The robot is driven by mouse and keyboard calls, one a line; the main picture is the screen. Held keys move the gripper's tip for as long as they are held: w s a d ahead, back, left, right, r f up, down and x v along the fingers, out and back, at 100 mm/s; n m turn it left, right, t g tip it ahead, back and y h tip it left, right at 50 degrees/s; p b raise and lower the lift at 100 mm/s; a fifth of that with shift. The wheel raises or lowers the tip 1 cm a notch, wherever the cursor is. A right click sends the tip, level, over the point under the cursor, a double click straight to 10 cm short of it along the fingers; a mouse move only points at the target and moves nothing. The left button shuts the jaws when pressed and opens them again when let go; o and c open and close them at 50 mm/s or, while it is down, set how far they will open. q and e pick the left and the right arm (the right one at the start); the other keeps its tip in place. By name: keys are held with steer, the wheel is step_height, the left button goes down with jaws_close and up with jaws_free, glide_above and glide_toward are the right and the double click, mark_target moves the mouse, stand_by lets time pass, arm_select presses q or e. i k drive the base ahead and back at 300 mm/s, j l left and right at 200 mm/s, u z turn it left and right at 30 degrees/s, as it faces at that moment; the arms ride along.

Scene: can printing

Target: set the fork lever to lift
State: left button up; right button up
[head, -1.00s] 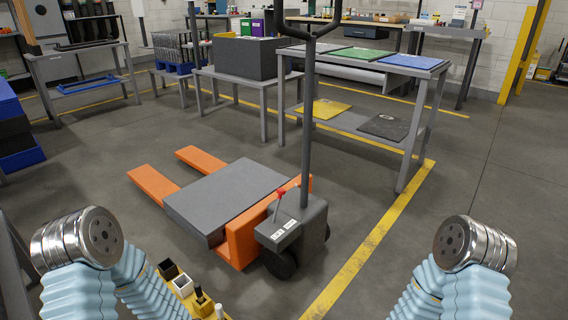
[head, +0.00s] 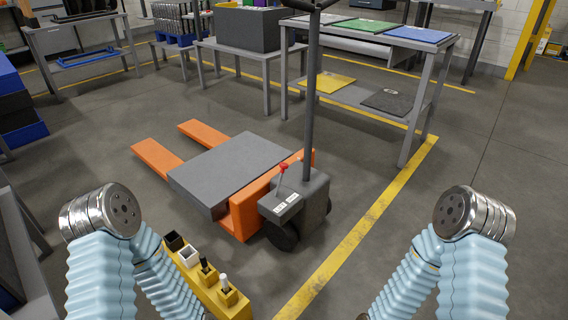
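An orange pallet jack (head: 243,212) stands on the floor at the centre, with a flat grey slab (head: 228,168) lying over its forks. Its grey drive housing (head: 308,208) carries a small lever with a red knob (head: 284,166). The lever stands up from a plate with two white labels (head: 286,205), too small to read. A tall dark handle post (head: 311,95) rises from the housing. My two arms show at the lower left and lower right, both apart from the jack. No gripper fingers are visible on either arm.
A yellow holder (head: 212,287) with small dark and white items is at the lower left, near my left arm. A grey table with coloured panels (head: 363,27) stands behind the jack. A yellow floor line (head: 370,219) runs to its right. The floor farther right is clear.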

mark_target(283, 165)
steer(key=i+l, duration=0.2)
steer(key=l, duration=0.2)
steer(key=i+l, duration=0.2)
steer(key=l, duration=0.2)
steer(key=i+l, duration=0.2)
steer(key=l, duration=0.2)
steer(key=i+l, duration=0.25)
steer(key=l, duration=0.15)
steer(key=i+l, duration=0.2)
steer(key=l, duration=0.2)
steer(key=i+l, duration=0.2)
steer(key=l, duration=0.2)
